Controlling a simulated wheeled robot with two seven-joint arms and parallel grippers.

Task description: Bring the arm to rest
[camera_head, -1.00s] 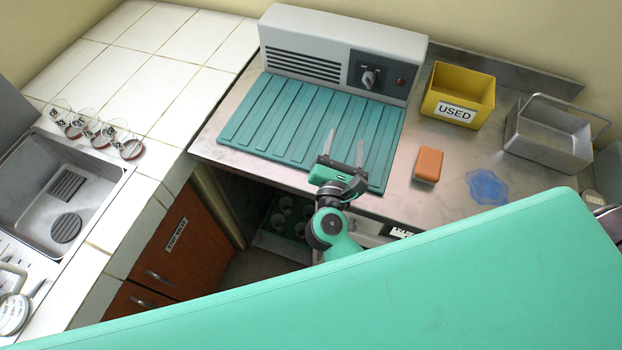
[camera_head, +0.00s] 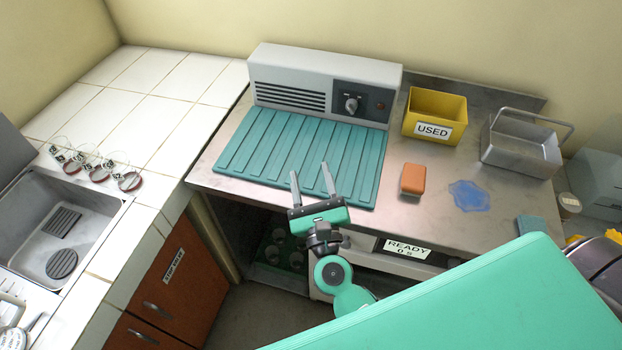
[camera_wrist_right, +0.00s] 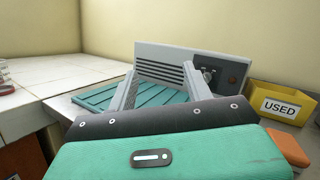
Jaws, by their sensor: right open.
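My right gripper (camera_head: 312,182) shows in the middle of the head view, over the front edge of the counter and the teal ribbed mat (camera_head: 300,150). Its two grey fingers stand apart with nothing between them. In the right wrist view the open fingers (camera_wrist_right: 160,92) point toward the mat and the grey control box (camera_wrist_right: 178,68). My green and grey right arm reaches up to it from below. My left gripper does not show in either view.
A yellow USED bin (camera_head: 434,115), an orange block (camera_head: 413,179), a blue puddle (camera_head: 469,195) and a metal basket (camera_head: 521,148) are on the steel counter (camera_head: 225,170). Left are a sink (camera_head: 60,215) and several glass dishes (camera_head: 100,172). A READY display (camera_head: 408,249) is below the counter.

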